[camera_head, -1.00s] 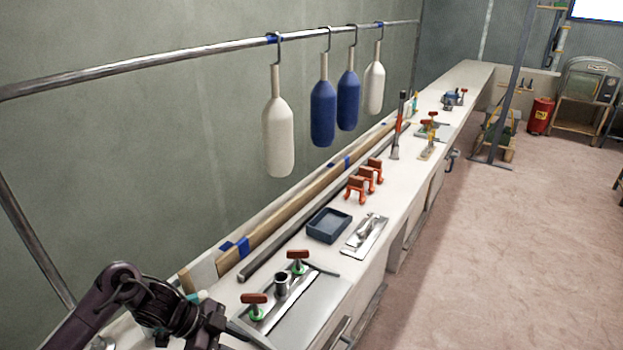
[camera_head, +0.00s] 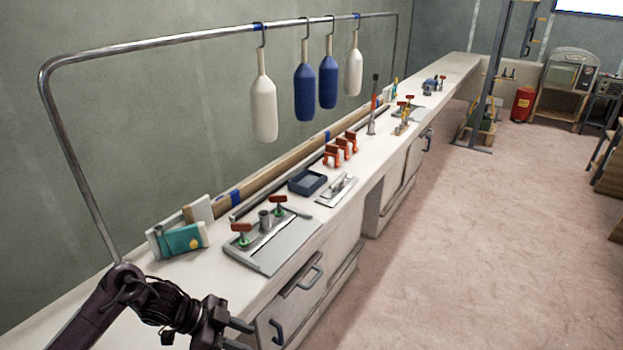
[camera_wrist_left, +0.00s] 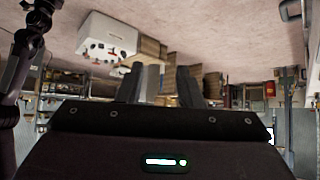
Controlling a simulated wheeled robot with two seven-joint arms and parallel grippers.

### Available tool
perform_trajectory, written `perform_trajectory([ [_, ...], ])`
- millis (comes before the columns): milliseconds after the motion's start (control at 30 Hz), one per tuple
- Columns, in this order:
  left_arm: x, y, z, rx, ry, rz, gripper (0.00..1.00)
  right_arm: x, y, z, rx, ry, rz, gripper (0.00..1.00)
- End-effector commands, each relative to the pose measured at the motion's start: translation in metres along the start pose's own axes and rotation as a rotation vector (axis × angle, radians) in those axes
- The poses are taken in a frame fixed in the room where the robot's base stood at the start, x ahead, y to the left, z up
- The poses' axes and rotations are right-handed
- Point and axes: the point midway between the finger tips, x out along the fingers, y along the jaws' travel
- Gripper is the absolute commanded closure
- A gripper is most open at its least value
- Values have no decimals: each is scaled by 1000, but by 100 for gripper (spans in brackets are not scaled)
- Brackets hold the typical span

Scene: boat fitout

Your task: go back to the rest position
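My left gripper (camera_head: 238,334) is at the bottom of the head view, in front of the near end of the long white bench (camera_head: 185,290). Its two fingers stand apart with nothing between them. The left wrist view also shows the gripper (camera_wrist_left: 160,85) with a clear gap between the fingers.
White and blue floats (camera_head: 264,108) hang from a metal rail (camera_head: 200,40) above the bench. A teal package (camera_head: 182,240), a metal plate with red-handled clamps (camera_head: 270,240), a dark tray (camera_head: 307,182) and orange clamps (camera_head: 341,148) are on the bench. The floor (camera_head: 480,240) at right is clear.

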Motion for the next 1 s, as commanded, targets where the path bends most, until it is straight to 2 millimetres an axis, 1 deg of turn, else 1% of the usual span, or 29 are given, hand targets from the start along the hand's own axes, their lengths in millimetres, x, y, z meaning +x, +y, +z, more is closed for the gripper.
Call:
perform_trajectory([
  [33,8,-2,5,-23,13,-17,67,0,-1,2,0,-4,-1,64],
  [133,23,-8,15,-70,34,-58,67,0,-1,3,0,-5,-1,64],
  [267,45,-14,35,-146,58,-119,67,0,1,-6,0,7,1,64],
  [367,67,-16,58,-226,69,-177,67,0,3,-14,-1,17,3,64],
  [467,89,-14,87,-315,68,-241,67,0,4,-13,-1,17,4,64],
  [567,114,-3,125,-421,49,-307,67,0,5,-8,-2,9,6,64],
  [667,143,21,175,-551,4,-380,67,0,6,0,-3,0,7,64],
  [700,154,36,198,-608,-24,-409,67,0,6,2,-3,-3,7,64],
  [767,171,64,232,-692,-77,-449,67,0,6,3,-3,-5,7,64],
  [800,180,84,253,-744,-113,-473,67,0,6,3,-3,-5,8,64],
  [867,191,117,283,-816,-175,-503,67,0,6,2,-4,-5,8,64],
  [900,198,141,301,-861,-218,-518,67,0,6,2,-4,-4,8,64],
  [967,206,179,326,-924,-284,-539,67,0,6,2,-4,-4,8,64],
  [1000,211,205,341,-962,-330,-548,67,0,6,2,-4,-4,8,64],
])
